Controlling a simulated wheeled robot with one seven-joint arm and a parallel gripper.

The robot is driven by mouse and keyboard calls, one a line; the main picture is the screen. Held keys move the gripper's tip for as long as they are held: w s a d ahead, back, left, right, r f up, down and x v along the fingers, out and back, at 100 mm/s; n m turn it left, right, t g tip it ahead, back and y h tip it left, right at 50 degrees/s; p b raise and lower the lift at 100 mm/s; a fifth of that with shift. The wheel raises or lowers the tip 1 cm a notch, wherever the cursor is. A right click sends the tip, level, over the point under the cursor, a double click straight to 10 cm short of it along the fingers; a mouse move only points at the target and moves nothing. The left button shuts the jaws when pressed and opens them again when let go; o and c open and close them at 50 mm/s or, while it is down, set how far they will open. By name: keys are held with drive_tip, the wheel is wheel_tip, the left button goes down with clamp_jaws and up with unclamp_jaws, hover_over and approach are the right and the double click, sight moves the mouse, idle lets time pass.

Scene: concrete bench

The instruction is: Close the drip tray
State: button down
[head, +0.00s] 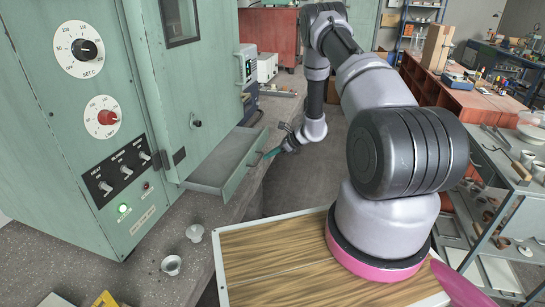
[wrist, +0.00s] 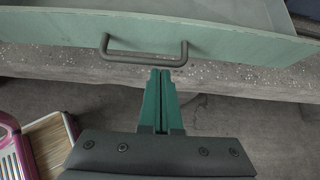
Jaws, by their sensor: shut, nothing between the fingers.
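The drip tray (head: 222,163) is a shallow pale-green drawer at the base of the green cabinet (head: 160,70). It stands pulled out over the bench. In the wrist view its front panel (wrist: 230,45) runs across the top, with a dark bar handle (wrist: 145,58) on it. My gripper (head: 271,153) is at the tray's front in the head view. In the wrist view my gripper's teal fingers (wrist: 160,72) are shut together and empty, with their tips at the lower right of the handle. I cannot tell whether they touch it.
The cabinet front has dials and switches. A shelf rack (head: 500,190) and a red workbench (head: 465,95) stand at the right. Bare floor lies beyond the bench edge.

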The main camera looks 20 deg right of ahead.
drive_tip(key=shift+a, duration=0.1)
approach(219, 152)
drive_tip(key=x, duration=0.5)
drive_tip(key=shift+s+f, duration=0.2)
drive_tip(key=shift+s, duration=0.05)
drive_tip(key=shift+w+a+r, duration=0.1)
drive_tip(key=shift+w, duration=0.05)
drive_tip(key=shift+a, duration=0.1)
